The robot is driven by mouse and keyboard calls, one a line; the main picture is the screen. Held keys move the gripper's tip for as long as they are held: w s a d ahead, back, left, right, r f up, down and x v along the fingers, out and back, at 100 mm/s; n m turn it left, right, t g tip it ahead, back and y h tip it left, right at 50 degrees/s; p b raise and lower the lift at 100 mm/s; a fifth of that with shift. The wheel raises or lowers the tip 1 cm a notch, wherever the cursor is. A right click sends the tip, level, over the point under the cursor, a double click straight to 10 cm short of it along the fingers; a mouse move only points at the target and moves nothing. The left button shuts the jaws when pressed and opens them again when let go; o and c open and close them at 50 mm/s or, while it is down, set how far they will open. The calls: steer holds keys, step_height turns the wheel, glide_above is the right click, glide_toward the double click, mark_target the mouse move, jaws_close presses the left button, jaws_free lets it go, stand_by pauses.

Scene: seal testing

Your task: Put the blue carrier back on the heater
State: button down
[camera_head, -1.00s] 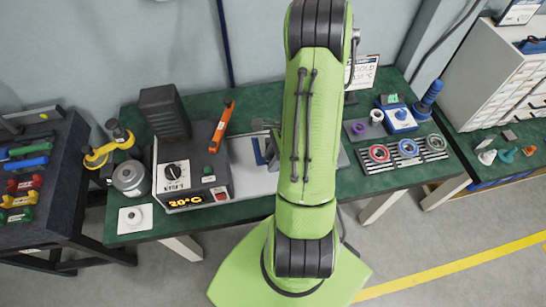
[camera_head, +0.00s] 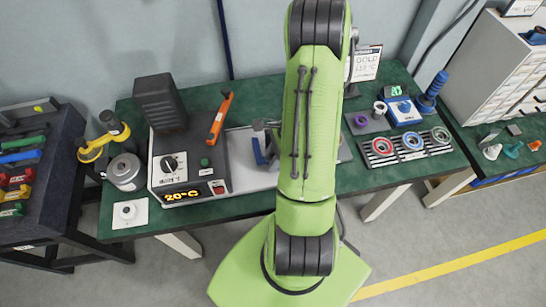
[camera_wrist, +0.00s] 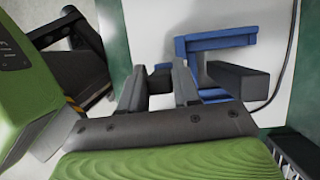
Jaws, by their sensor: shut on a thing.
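The blue carrier (camera_wrist: 215,42) shows as a blue frame in the wrist view, over a pale surface. In the head view a small part of the blue carrier (camera_head: 259,151) shows left of my arm; the rest is hidden behind it. My gripper (camera_wrist: 160,82) is shut on the carrier at its dark grey part; the exact contact is hard to see. The heater (camera_head: 190,186) appears to be the dark and white box at the left of the bench, with a knob and a display reading 20°C. The carrier is to the right of this box, apart from it.
A dark finned block (camera_head: 160,101) and an orange tool (camera_head: 220,118) are at the box. A metal pot (camera_head: 124,171) is at left.

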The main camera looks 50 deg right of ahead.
steer(key=shift+f+b, duration=0.45)
steer(key=shift+f, duration=0.15)
stand_by(0.4)
steer(key=c, duration=0.7)
jaws_free()
steer(key=shift+c, duration=0.2)
steer(key=shift+r, duration=0.15)
step_height(320, 180, up, 11)
steer(key=p, duration=0.9)
steer(key=shift+p, duration=0.3)
